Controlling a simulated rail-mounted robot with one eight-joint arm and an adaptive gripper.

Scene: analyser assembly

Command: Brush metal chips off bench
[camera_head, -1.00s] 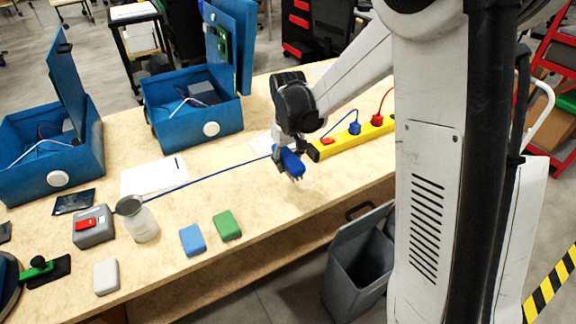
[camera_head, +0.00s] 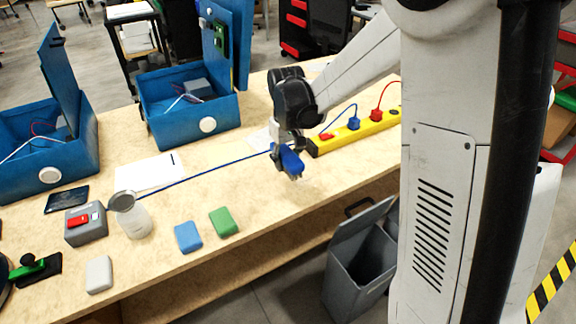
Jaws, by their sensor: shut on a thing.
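My gripper (camera_head: 287,148) is over the right part of the wooden bench (camera_head: 230,172), left of the yellow power strip. No metal chips can be made out at this size. The gripper and arm hide part of the bench behind them.
A yellow power strip (camera_head: 364,132) with plugs lies close to my gripper. Blue boxes (camera_head: 190,118) stand at the back. A jar (camera_head: 131,218), blue block (camera_head: 188,237) and green block (camera_head: 223,222) stand left. A grey bin (camera_head: 352,272) is below the front edge.

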